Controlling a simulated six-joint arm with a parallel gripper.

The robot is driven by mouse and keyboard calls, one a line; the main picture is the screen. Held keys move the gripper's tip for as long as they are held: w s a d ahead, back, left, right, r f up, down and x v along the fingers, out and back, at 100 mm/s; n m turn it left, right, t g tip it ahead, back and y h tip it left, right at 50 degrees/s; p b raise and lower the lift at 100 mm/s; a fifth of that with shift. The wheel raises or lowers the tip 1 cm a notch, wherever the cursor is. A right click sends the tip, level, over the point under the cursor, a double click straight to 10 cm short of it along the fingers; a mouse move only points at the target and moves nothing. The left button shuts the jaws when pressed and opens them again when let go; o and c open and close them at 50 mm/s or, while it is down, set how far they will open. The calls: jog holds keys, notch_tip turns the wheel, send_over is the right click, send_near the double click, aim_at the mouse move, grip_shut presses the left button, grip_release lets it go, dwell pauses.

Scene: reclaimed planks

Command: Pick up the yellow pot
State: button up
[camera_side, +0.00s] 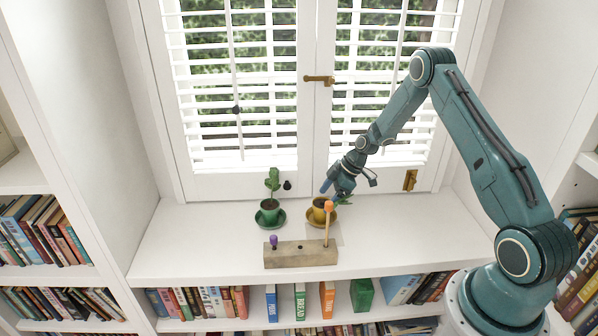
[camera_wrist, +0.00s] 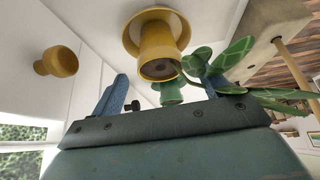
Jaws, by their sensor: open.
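The yellow pot (camera_side: 319,208) stands upright on a yellow saucer (camera_side: 343,222) on the white window ledge. In the wrist view the yellow pot (camera_wrist: 158,45) and its saucer (camera_wrist: 136,30) appear upside down, beyond the fingertips. A green plant (camera_wrist: 210,62) leans from the pot across my right-hand finger, partly hiding it. My gripper (camera_side: 334,188) is just above and right of the pot, tilted. Its blue fingers are apart in the wrist view (camera_wrist: 167,82), with no pot between them; whether they touch the leaves I cannot tell.
A green pot (camera_side: 269,206) with a plant stands on a green saucer to the left. Window shutters stand behind. The ledge's left side is clear.

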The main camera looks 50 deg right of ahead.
aim_at(322, 203)
jog(key=shift+x, duration=1.85)
jog(key=c, duration=1.3)
jog(key=shift+c, duration=0.2)
jog(key=shift+r, duration=0.15)
notch_tip(322, 203, up, 20)
jog(key=shift+r, duration=0.1)
jog(key=shift+r, duration=1.25)
